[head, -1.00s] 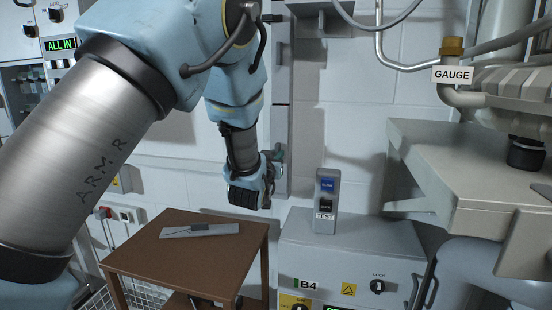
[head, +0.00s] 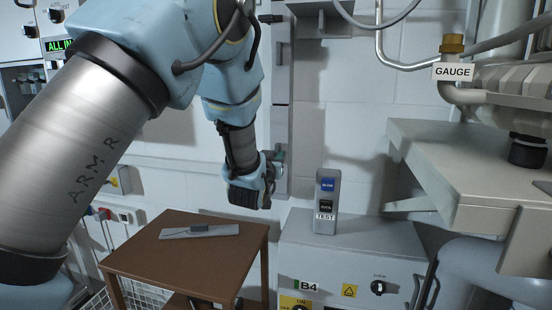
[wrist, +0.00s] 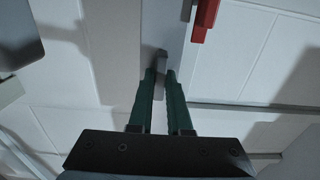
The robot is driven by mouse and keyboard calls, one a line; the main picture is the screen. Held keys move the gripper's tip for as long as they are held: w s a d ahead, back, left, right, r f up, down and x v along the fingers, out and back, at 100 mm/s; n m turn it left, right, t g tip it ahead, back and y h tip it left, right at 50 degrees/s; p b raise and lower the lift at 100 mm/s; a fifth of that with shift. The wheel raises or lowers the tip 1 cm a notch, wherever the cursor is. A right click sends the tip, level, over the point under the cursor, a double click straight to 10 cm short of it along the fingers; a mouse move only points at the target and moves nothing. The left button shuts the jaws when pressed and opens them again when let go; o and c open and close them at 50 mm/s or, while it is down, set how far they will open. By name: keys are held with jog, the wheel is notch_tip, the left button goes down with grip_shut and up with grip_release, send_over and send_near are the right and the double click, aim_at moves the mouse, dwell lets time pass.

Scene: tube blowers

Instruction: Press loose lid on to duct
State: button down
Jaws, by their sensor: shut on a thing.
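A vertical grey duct (head: 281,120) runs down the white wall behind my arm in the head view. The wrist view shows it as a grey strip (wrist: 125,50) beyond the fingers. My gripper (wrist: 160,78) has its two green fingers close together on a narrow grey piece (wrist: 160,62) at the duct's face. I cannot tell whether this piece is part of the loose lid or whether it touches the duct. In the head view my gripper (head: 278,158) is beside the duct's lower part, and my wrist hides much of its contact.
A brown table (head: 150,256) holds a flat grey plate (head: 172,234) with a small dark block. To the right stand a grey cabinet (head: 350,255) with a TEST box (head: 326,200), and a beige bench (head: 470,170). A red part (wrist: 205,18) shows on the wall in the wrist view.

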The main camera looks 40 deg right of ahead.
jog(key=shift+w+d, duration=0.4)
jog(key=shift+d, duration=0.2)
dwell(0.7)
jog(key=c, duration=0.8)
grip_release()
